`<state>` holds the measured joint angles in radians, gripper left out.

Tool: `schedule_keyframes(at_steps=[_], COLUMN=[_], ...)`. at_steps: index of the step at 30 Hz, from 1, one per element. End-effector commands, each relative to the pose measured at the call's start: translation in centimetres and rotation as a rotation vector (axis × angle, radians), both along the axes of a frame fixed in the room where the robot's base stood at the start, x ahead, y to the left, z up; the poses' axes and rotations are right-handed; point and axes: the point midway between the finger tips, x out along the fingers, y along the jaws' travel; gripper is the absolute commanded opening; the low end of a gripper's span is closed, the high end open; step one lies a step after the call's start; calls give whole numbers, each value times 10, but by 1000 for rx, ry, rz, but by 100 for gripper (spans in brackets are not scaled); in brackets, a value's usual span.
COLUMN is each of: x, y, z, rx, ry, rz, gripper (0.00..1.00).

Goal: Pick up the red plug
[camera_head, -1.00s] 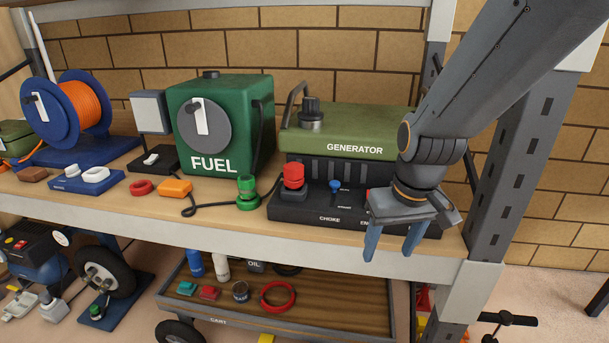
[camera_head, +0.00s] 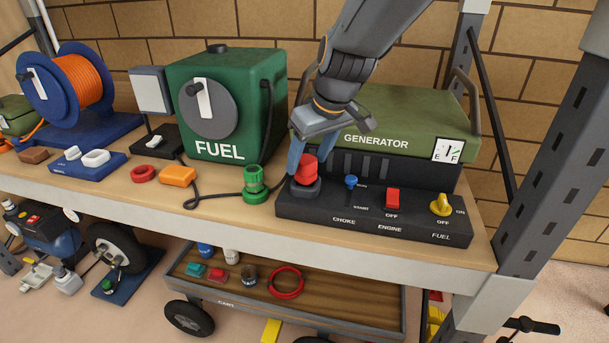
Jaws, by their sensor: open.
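The red plug (camera_head: 306,171) sits upright in a dark round socket at the left end of the black generator panel (camera_head: 375,219). My gripper (camera_head: 308,166) is open and pointed down at the red plug, with its blue fingers on either side of the plug's upper part. I cannot tell whether the fingers touch it. The plug's lower part and the dark socket ring show below the fingers.
A green plug (camera_head: 255,185) on a black cable stands close to the left. A blue choke knob (camera_head: 351,181), a red engine switch (camera_head: 392,199) and a yellow fuel knob (camera_head: 440,205) are on the panel's right. The green fuel box (camera_head: 222,105) stands behind left.

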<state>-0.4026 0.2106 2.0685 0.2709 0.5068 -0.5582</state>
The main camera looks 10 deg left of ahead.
Motion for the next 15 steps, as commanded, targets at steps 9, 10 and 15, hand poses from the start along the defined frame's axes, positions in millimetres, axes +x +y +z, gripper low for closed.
schedule_keyframes(at_steps=[9,10,15], x=[6,6,6], y=[8,8,9], z=[-25,-25,-25], rx=[-1,-1,-1], ry=[0,-1,-1], rz=[2,3,3], gripper=[58,58,58])
